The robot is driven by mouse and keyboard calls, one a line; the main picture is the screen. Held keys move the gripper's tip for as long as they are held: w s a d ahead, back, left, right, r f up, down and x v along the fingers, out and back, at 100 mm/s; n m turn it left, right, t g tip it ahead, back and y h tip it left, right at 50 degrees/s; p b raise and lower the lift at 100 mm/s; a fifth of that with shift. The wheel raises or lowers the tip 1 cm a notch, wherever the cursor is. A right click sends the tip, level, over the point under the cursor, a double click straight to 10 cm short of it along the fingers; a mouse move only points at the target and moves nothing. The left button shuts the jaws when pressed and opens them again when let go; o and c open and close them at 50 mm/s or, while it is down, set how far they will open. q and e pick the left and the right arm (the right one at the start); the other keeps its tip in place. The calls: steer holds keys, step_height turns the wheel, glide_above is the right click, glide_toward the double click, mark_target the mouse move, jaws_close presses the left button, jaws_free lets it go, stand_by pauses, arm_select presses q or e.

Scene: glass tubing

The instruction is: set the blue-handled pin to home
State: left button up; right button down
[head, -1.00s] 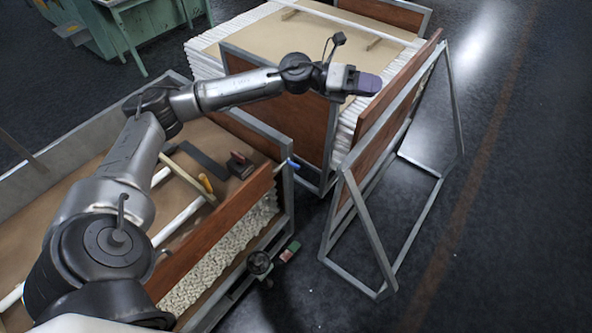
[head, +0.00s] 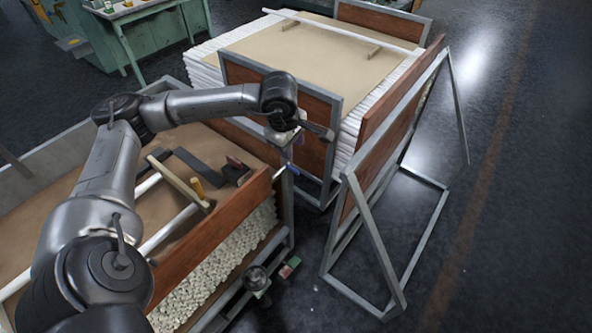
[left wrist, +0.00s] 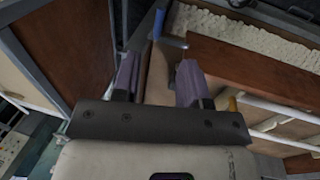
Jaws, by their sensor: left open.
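The blue-handled pin (left wrist: 158,22) shows in the left wrist view, its blue handle upright and a grey metal part beside it. In the head view the pin (head: 294,170) is a small blue spot at the near crate's right corner post, mostly hidden by my gripper. My left gripper (head: 287,154) points down just above that corner. In the left wrist view its two purple fingers (left wrist: 157,72) are apart with nothing between them, and the pin lies beyond the tips. How far the pin is seated cannot be told. My right gripper is not in view.
The near crate's brown side panel (head: 215,228) stands below the gripper. A wooden tool (head: 178,182) and a dark red block (head: 236,170) lie on its top. A second crate (head: 235,72) stands behind. A leaning panel frame (head: 362,230) stands to the right, with floor between.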

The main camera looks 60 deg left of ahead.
mark_target(297, 171)
arm_select(q)
steer(key=f+b, duration=0.1)
steer(key=f, duration=0.2)
steer(key=w+f, duration=0.1)
steer(key=f, duration=0.2)
steer(key=f+b, duration=0.1)
steer(key=f, duration=0.2)
steer(key=shift+w+a+f+b, duration=0.1)
steer(key=shift+w+a+b, duration=0.15)
steer(key=shift+w+b, duration=0.1)
steer(key=shift+w+a+f+b, duration=0.1)
steer(key=shift+f+b, duration=0.05)
steer(key=shift+f, duration=0.35)
steer(key=shift+w+f+b, duration=0.1)
steer(key=shift+f+b, duration=0.05)
steer(key=shift+f, duration=0.35)
jaws_close()
